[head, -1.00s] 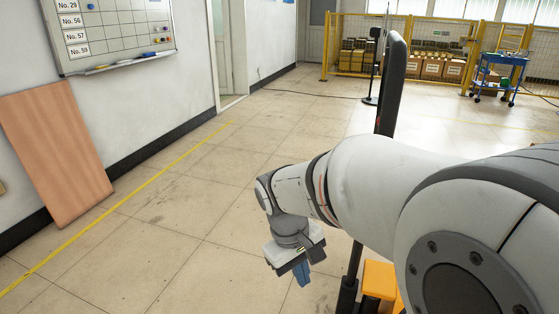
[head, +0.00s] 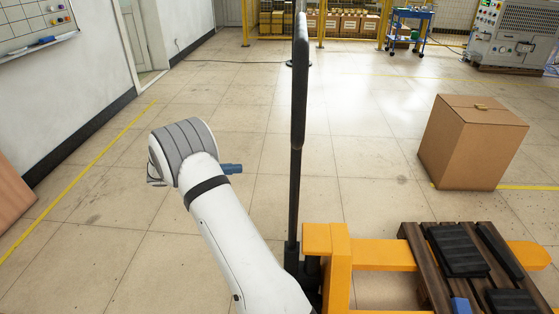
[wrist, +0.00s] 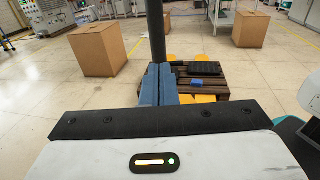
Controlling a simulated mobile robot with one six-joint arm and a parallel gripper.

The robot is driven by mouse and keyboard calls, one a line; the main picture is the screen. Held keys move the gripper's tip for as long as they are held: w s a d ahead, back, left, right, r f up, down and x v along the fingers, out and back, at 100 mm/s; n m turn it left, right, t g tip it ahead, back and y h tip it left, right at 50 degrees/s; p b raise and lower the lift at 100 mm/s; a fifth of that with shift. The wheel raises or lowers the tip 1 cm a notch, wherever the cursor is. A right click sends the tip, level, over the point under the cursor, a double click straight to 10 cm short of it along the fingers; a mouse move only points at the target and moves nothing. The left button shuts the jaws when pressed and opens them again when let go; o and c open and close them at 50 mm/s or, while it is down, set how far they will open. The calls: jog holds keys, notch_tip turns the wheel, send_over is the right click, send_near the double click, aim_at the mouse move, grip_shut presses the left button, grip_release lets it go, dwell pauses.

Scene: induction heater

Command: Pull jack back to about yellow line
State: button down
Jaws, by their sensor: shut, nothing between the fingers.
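The yellow pallet jack (head: 340,262) stands at the lower right of the head view, its forks under a dark wooden pallet (head: 412,236). Its tall black handle (head: 297,130) rises upright in the middle. My gripper (head: 231,169) is left of the handle in the head view, with a visible gap between them. Its blue fingers (wrist: 157,85) are shut and empty, and the handle post (wrist: 155,30) shows just beyond them in the wrist view. A yellow floor line (head: 78,178) runs along the left wall, and another yellow line (head: 527,187) shows at the right.
A cardboard box (head: 465,150) stands on the floor behind the pallet. Black parts (head: 455,250) and a blue item (head: 460,305) lie on the pallet. A blue cart (head: 408,28) and a control cabinet (head: 508,35) stand at the back. The floor at left is clear.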

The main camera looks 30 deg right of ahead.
jog(key=b+x, duration=0.2)
jog(key=x, duration=1.1)
jog(key=shift+d, duration=0.4)
